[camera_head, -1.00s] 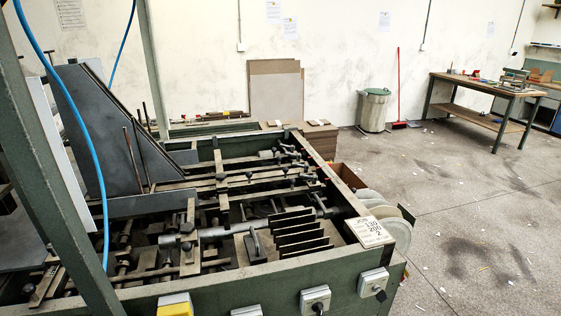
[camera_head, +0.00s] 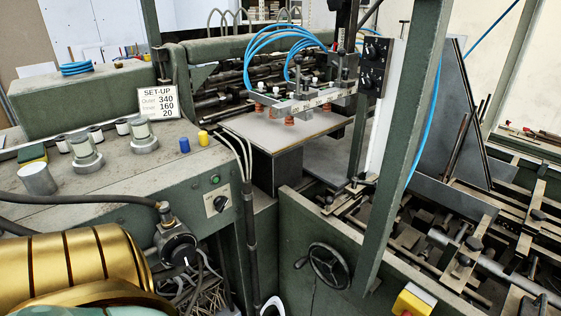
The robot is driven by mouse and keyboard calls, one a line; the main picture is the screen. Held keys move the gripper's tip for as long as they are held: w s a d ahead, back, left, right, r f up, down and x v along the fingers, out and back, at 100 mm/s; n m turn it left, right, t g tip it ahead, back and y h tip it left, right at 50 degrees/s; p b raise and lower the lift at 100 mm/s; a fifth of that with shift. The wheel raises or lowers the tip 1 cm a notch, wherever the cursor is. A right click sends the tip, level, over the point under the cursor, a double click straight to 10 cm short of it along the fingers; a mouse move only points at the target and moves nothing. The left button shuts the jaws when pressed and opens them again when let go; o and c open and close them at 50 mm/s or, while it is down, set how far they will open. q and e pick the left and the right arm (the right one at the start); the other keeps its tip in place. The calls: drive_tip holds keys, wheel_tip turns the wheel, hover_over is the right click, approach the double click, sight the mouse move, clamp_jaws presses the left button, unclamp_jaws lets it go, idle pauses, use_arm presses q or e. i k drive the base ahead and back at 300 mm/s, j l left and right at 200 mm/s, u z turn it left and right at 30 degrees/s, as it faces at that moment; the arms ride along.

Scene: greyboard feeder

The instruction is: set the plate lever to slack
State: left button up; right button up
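I cannot pick out for certain which part is the plate lever, and no "slack" mark can be read. A small black rotary switch (camera_head: 219,203) sits on a white plate on the green front panel, below a green button. A round black knob with a dial face (camera_head: 179,249) hangs on a fitting at the panel's left. A black handwheel (camera_head: 328,265) is on the green machine side at centre. A white curved part (camera_head: 271,306) shows at the bottom edge, cut off by the frame. Neither of my grippers is in view.
A set-up card (camera_head: 159,103) stands on the green machine top near metal cylinders. A suction head with blue hoses (camera_head: 300,101) is over a grey board stack (camera_head: 275,132). A green post (camera_head: 407,150) crosses the right half. A yellow-topped box (camera_head: 414,300) is at lower right.

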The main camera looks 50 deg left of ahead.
sight(355, 181)
drive_tip(key=u, duration=1)
